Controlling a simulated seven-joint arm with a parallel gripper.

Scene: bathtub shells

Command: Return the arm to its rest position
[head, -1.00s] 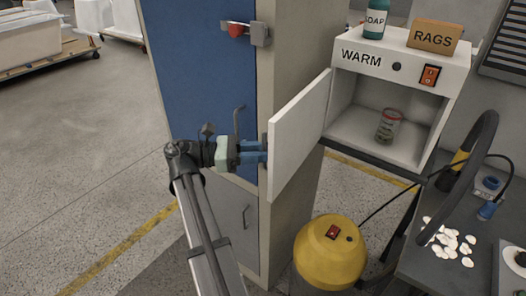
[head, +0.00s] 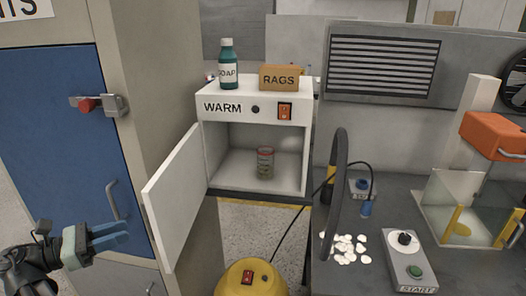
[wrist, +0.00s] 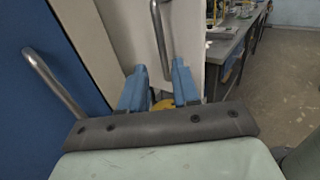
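My gripper (head: 126,236) is at the lower left of the head view, in front of the blue cabinet door and left of the warmer's open door. In the wrist view my gripper (wrist: 160,88) shows two blue fingers spread apart with nothing held between them. The white warmer door (head: 175,196) stands open, and its metal handle (wrist: 160,40) shows just beyond the fingertips in the wrist view. I cannot tell whether the fingers touch the door. The warmer box (head: 213,120), marked WARM, holds a small glass jar (head: 265,163).
A blue cabinet (head: 60,150) with a red latch (head: 90,105) and handle (head: 118,200) is close to my gripper. A yellow drum (head: 250,280) stands below the warmer. The bench (head: 385,200) at right holds white shells (head: 345,248), a hose (head: 338,180) and a START box (head: 410,262).

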